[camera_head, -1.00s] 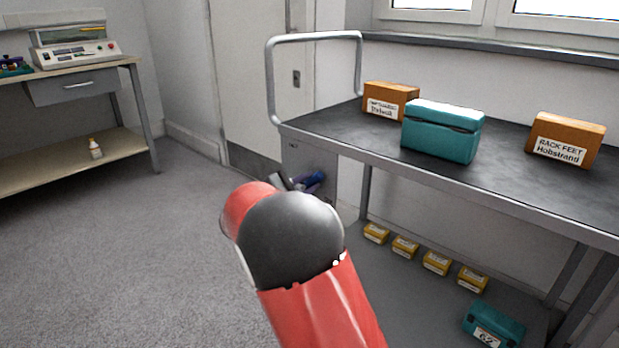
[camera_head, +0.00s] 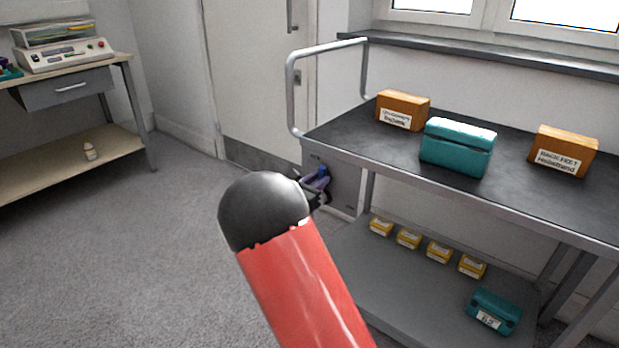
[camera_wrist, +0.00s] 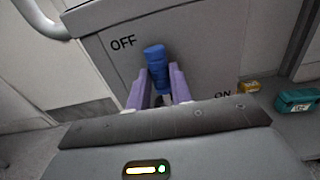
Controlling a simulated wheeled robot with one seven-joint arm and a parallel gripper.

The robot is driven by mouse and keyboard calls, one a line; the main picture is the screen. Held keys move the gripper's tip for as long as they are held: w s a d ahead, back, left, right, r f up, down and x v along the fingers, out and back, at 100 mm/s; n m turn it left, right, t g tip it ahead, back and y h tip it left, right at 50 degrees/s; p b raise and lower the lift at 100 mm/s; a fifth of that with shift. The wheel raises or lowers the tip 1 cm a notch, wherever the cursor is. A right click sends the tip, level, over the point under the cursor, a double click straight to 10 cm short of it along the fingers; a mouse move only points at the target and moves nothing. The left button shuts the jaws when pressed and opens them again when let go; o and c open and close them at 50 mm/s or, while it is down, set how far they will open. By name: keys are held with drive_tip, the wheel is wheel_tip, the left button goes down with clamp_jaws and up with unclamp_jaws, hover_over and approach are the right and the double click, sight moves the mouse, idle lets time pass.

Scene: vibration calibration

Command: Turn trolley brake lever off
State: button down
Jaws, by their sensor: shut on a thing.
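The trolley (camera_head: 420,160) stands at the right with a grey end panel (camera_head: 345,187). In the wrist view the panel carries the words OFF, at upper left, and ON, at lower right. The brake lever has a blue grip (camera_wrist: 156,62); it points up, close to the OFF mark, and also shows small in the head view (camera_head: 322,170). My gripper (camera_wrist: 159,84) has its purple fingers on either side of the blue grip and is shut on it. The lever's lower part is hidden by the gripper body.
The trolley top holds two orange boxes (camera_head: 403,109) (camera_head: 562,151) and a teal case (camera_head: 457,146). Several yellow boxes (camera_head: 408,238) and a teal box (camera_head: 494,311) are on its lower shelf. A bench (camera_head: 130,145) stands at the left. The floor between is clear.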

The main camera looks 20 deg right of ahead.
drive_tip(key=shift+w+a, duration=0.15)
idle(0.4)
drive_tip(key=c, duration=1.2)
unclamp_jaws()
drive_tip(key=shift+c, duration=0.2)
drive_tip(key=v, duration=0.7)
drive_tip(key=shift+s+a, duration=0.25)
drive_tip(key=shift+a, duration=0.05)
